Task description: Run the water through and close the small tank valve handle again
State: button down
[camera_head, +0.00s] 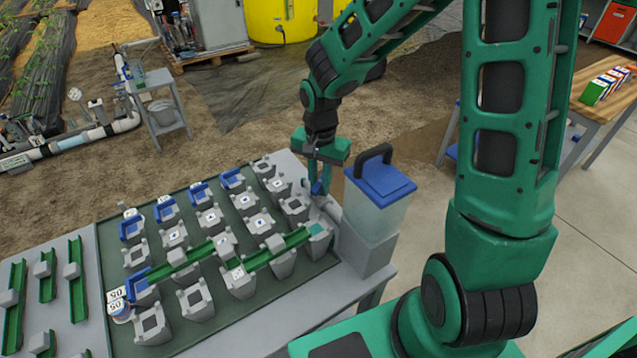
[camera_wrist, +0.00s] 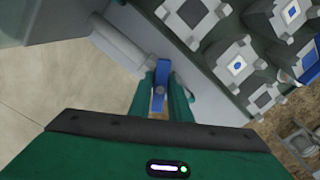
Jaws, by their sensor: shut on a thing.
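The small tank (camera_head: 377,205) is a clear box with a blue lid and black handle, standing on a grey block at the table's right end. The blue valve handle (camera_head: 317,187) is at the tank's left foot. My gripper (camera_head: 319,180) points down at it with its fingers around it. In the wrist view the blue handle (camera_wrist: 161,84) lies between the two green fingers of my gripper (camera_wrist: 161,92), which are shut on it. A grey pipe (camera_wrist: 118,42) runs beside it. The fingers hide part of the handle. I cannot see whether water is flowing.
Left of the tank, a dark green board (camera_head: 115,273) holds several grey blocks, some with blue parts. Green channels (camera_head: 275,249) link blocks towards the tank. Loose green channel pieces (camera_head: 77,285) lie at the table's left. A wooden table (camera_head: 602,108) stands at the right.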

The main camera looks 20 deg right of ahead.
jog(key=m, duration=0.8)
jog(key=c, duration=1.6)
grip_release()
jog(key=shift+r, duration=0.15)
notch_tip(320, 180, up, 10)
jog(key=shift+f, duration=0.15)
